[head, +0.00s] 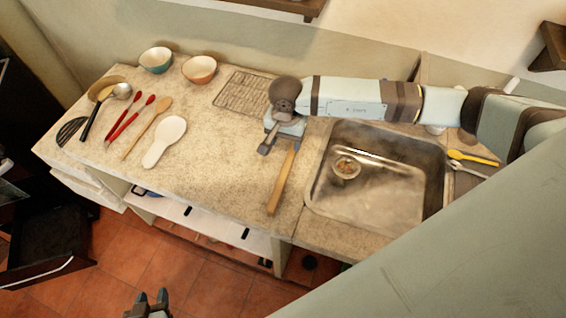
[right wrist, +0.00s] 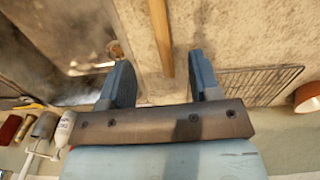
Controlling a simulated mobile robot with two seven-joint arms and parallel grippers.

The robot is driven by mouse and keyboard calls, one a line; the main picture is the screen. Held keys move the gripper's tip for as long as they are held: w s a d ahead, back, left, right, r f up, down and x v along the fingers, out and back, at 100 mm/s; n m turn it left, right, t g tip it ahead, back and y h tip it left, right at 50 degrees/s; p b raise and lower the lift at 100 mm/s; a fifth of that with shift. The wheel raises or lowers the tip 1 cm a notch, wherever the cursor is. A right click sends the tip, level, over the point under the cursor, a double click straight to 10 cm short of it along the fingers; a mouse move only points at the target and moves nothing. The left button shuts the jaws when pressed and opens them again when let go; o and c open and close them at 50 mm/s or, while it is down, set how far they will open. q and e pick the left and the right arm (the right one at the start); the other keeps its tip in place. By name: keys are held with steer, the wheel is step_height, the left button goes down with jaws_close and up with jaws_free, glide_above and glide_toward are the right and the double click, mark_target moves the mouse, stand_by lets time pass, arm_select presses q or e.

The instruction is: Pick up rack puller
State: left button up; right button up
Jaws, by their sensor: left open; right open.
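The rack puller looks to be the long wooden stick (head: 281,182) lying on the counter left of the sink, its near end close to the front edge. My right gripper (head: 275,141) is over the stick's far end, pointing down at the counter. In the right wrist view the stick (right wrist: 161,38) runs in between the two open fingers of the right gripper (right wrist: 161,66), with a gap on both sides. The stick's far end is partly hidden by the gripper. My left gripper (head: 149,302) is open and empty, low at the bottom edge, away from the counter.
A wire rack (head: 240,91) lies behind the right gripper. The sink (head: 375,180) is to the right, with a yellow utensil (head: 473,158) at its right rim. A white spoon rest (head: 165,140), red utensils (head: 130,117) and two bowls (head: 199,70) (head: 156,60) are left. The counter beside the stick is clear.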

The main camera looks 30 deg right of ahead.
steer(key=b, duration=0.3)
glide_above(286, 168)
step_height(286, 168, down, 8)
steer(key=shift+w+r, duration=0.1)
steer(key=shift+r, duration=0.05)
steer(key=shift+f, duration=0.35)
steer(key=shift+f+b, duration=0.3)
steer(key=shift+f, duration=0.2)
step_height(286, 168, down, 4)
steer(key=shift+f+b, duration=0.1)
steer(key=shift+b, duration=0.7)
steer(key=c, duration=1)
